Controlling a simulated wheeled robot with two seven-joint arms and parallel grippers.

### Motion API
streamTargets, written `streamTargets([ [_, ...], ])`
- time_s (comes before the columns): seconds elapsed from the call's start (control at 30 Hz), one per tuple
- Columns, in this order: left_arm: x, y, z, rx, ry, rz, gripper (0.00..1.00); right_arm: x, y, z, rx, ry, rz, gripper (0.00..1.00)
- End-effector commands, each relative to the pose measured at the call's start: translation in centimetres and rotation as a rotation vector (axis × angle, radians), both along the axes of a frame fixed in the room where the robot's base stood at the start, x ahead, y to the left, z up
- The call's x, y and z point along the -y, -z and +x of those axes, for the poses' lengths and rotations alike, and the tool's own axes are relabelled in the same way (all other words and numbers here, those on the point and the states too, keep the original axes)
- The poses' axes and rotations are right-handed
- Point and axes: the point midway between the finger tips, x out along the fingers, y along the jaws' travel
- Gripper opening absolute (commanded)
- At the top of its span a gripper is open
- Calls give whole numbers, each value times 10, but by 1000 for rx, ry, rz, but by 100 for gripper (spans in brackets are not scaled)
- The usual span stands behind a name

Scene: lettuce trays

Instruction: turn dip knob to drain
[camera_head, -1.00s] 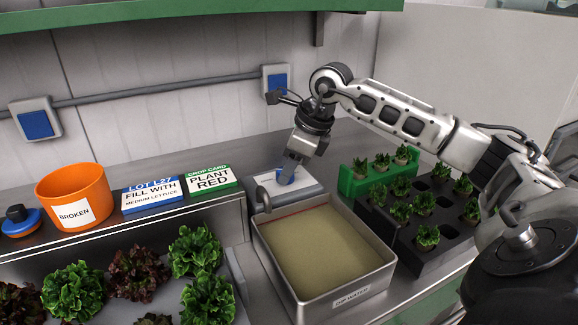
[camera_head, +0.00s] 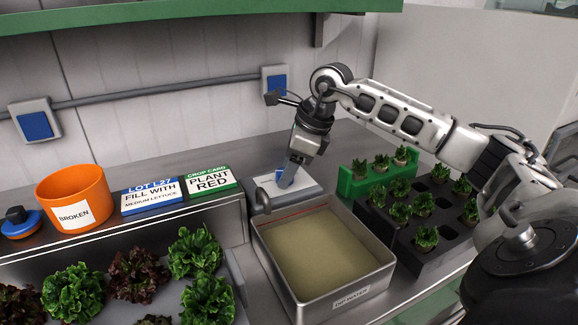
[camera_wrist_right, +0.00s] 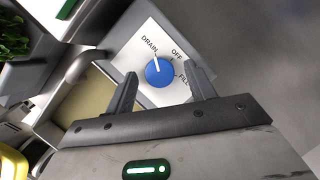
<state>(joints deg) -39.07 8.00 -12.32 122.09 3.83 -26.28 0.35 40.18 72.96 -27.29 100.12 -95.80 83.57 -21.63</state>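The blue dip knob (camera_wrist_right: 159,72) sits on a white plate (camera_wrist_right: 142,62) marked DRAIN, OFF and FILL. Its white pointer line is turned toward DRAIN. My right gripper (camera_wrist_right: 161,72) is open, with one finger on each side of the knob and gaps showing between. In the head view the right gripper (camera_head: 288,178) reaches down over the plate (camera_head: 305,190) and partly hides the knob (camera_head: 279,175). The metal dip basin (camera_head: 376,277) in front holds murky yellowish water (camera_head: 320,255), with a red line on its back wall above the water. My left gripper is not in view.
A green holder (camera_head: 350,185) and a black tray (camera_head: 420,255) with seedlings stand right of the basin. An orange BROKEN pot (camera_head: 95,188), a blue card (camera_head: 150,196) and a green-edged card (camera_head: 211,181) stand left. Lettuces (camera_head: 190,255) fill the front left.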

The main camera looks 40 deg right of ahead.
Motion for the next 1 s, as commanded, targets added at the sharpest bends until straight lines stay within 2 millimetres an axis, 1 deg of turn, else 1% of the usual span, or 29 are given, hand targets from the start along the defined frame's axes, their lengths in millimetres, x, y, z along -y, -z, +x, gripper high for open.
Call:
streamTargets([
  [0.17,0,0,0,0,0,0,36,0,-2,-1,-1,1,0,55],
  [0.27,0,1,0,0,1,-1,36,3,-11,-4,0,1,0,55],
  [0.37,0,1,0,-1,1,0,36,6,-27,-10,3,2,-2,55],
  [0.6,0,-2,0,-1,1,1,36,18,-83,-29,5,2,0,55],
  [0.73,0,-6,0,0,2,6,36,24,-111,-39,5,2,1,55],
  [0.9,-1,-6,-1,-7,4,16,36,29,-136,-48,2,0,1,55],
  [1.0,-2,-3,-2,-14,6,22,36,31,-144,-51,2,0,1,55],
])
